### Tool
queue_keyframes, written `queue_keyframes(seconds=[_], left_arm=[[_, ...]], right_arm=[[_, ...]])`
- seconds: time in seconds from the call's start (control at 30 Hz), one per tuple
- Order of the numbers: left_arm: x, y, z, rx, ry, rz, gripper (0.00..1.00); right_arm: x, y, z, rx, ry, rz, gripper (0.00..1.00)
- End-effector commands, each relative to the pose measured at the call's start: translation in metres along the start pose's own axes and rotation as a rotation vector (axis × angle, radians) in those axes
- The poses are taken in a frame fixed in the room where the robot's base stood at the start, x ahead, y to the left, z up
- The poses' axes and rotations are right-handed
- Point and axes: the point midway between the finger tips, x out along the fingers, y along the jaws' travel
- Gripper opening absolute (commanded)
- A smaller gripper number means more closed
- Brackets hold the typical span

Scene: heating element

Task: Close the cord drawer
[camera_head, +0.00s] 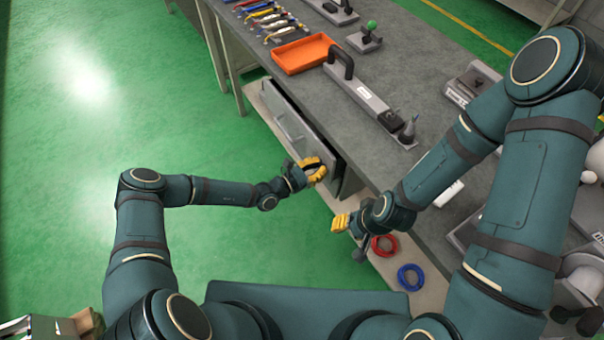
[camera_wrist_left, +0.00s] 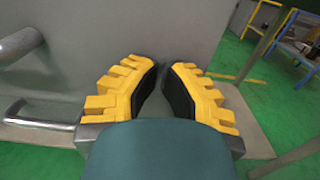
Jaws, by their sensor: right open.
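The drawer (camera_head: 312,140) is a grey front panel with a bar handle (camera_head: 289,126), below the left edge of the workbench. It seems to stand a little out from the bench; its inside is barely visible. My left gripper (camera_head: 316,170), with yellow fingers, is at the near end of the drawer front. In the left wrist view its fingertips (camera_wrist_left: 163,68) nearly meet, hold nothing, and point at the grey panel (camera_wrist_left: 190,30); whether they touch it is unclear. The silver handle (camera_wrist_left: 40,118) is to their left. My right gripper (camera_head: 341,222) is empty, lower and beside the bench.
The workbench (camera_head: 400,90) carries an orange tray (camera_head: 304,53), hand tools and a long grey device with a black handle (camera_head: 357,92). Red (camera_head: 384,245) and blue (camera_head: 411,277) rings lie on a low shelf near my right gripper. Green floor at left is clear.

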Motion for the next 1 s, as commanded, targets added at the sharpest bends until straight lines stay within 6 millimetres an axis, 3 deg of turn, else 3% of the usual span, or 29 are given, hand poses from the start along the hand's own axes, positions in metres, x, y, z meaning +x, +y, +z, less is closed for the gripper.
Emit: queue_keyframes(seconds=[0.1,0.33,1.0], left_arm=[[0.020,-0.001,0.000,0.000,-0.001,-0.001,0.00],[0.040,0.000,0.000,-0.001,-0.001,0.000,0.00],[0.043,0.003,0.002,0.001,-0.004,0.000,0.00]], right_arm=[[0.000,0.000,-0.001,0.000,0.001,0.000,0.42],[0.000,0.000,-0.001,0.001,0.001,0.000,0.42],[-0.001,0.000,-0.001,0.000,0.002,0.000,0.42]])
